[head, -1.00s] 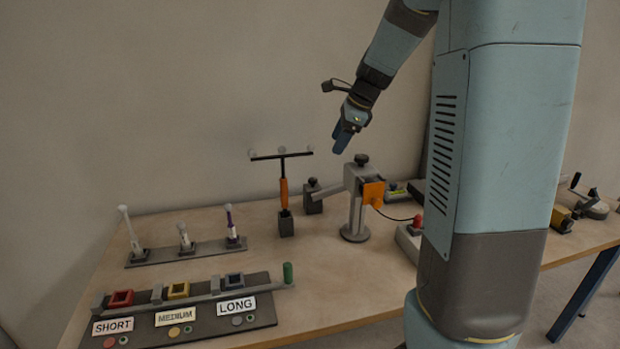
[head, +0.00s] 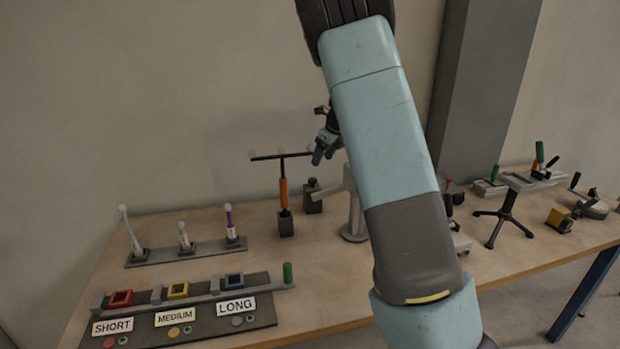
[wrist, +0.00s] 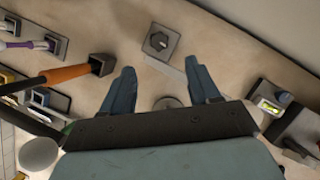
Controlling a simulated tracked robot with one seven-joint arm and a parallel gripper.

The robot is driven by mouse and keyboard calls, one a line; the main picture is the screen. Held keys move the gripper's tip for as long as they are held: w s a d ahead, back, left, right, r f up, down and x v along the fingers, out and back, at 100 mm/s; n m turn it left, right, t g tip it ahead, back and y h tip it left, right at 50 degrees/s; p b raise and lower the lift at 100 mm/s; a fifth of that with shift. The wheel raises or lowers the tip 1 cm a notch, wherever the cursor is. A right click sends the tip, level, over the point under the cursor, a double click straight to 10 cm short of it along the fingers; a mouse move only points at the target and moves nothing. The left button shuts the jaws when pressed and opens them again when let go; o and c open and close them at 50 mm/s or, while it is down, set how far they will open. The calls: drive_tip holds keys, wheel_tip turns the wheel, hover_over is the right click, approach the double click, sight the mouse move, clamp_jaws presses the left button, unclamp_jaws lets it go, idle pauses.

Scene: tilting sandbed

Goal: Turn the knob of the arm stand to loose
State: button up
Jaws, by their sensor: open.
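A grey stand (head: 352,228) on a round base, with an arm slanting left, stands mid-table in the head view. Its upper part, where a knob would show, is hidden behind my arm. A dark block with a black knob (head: 313,186) stands just left of it. In the wrist view this block's knob (wrist: 158,41) lies beyond my fingertips, and a grey bar (wrist: 176,75) runs from near it toward the round base (wrist: 168,103), partly covered by my gripper. My gripper (head: 318,158) is open and empty above them; its spread fingers (wrist: 160,75) show in the wrist view.
An orange-handled T-bar (head: 284,192) stands upright in a dark socket close to the left. A rack (head: 187,252) of white-topped rods and the labelled tray (head: 210,318) are farther left. A tripod device (head: 500,215) stands right. The bare front-middle table (head: 320,285) is free.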

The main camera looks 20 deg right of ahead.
sight(313, 179)
drive_tip(key=x, duration=0.9)
drive_tip(key=shift+w+f, duration=0.1)
drive_tip(key=shift+f, duration=0.2)
